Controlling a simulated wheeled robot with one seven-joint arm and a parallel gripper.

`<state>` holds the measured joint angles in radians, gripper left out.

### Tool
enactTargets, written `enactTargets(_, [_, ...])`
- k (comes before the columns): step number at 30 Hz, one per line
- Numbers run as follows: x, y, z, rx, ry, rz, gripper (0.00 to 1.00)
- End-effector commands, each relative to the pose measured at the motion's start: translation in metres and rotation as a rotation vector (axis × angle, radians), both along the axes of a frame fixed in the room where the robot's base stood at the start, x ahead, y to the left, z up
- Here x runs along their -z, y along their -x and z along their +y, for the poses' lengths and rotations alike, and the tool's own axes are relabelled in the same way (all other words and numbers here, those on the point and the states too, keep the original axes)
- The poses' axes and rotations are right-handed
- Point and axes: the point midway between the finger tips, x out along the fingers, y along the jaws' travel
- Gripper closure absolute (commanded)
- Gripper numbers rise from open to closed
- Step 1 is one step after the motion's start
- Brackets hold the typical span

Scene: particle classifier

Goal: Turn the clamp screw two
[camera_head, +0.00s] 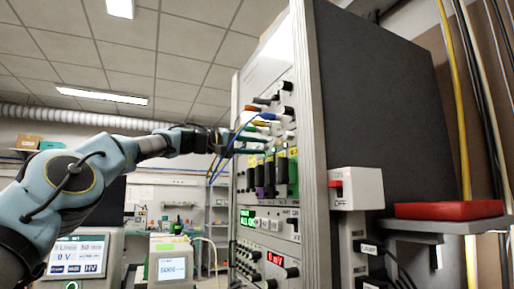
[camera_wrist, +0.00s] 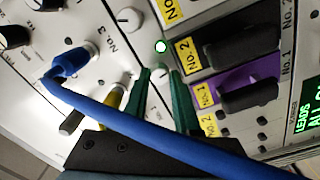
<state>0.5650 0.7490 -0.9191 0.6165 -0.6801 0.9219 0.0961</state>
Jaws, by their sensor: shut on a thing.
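My gripper (camera_head: 232,141) reaches the front of the tall instrument rack from the left in the head view. In the wrist view its two green fingers (camera_wrist: 167,84) point at the pale panel. They are closed about a small pale knob (camera_wrist: 163,71), likely the clamp screw, mostly hidden between the tips. A green lit lamp (camera_wrist: 161,46) is just above it. Yellow labels marked No. 2 (camera_wrist: 184,52) and No. 1 (camera_wrist: 205,95) are at the right, beside black handles (camera_wrist: 240,46). I cannot read a label for the knob itself.
A blue cable (camera_wrist: 130,125) with a blue plug (camera_wrist: 76,60) crosses in front of my gripper. A yellow plug (camera_wrist: 112,98) and a white knob (camera_wrist: 130,19) are close by. A red flat box (camera_head: 448,210) lies on the shelf at right.

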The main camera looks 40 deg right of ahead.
Motion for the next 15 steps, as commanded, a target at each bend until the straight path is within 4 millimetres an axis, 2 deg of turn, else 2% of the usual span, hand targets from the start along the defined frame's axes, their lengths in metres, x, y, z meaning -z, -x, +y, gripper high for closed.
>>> enactTargets(4, [0.0027, 0.0006, -0.0004, 0.004, -0.005, 0.000, 1.00])
enactTargets(5, [0.0028, 0.0006, -0.0005, 0.004, -0.005, 0.000, 0.67])
enactTargets(12, [0.0015, 0.0003, -0.0002, 0.002, -0.003, 0.001, 0.40])
enactTargets(15, [0.0011, 0.0002, -0.0002, 0.001, -0.003, 0.001, 0.39])
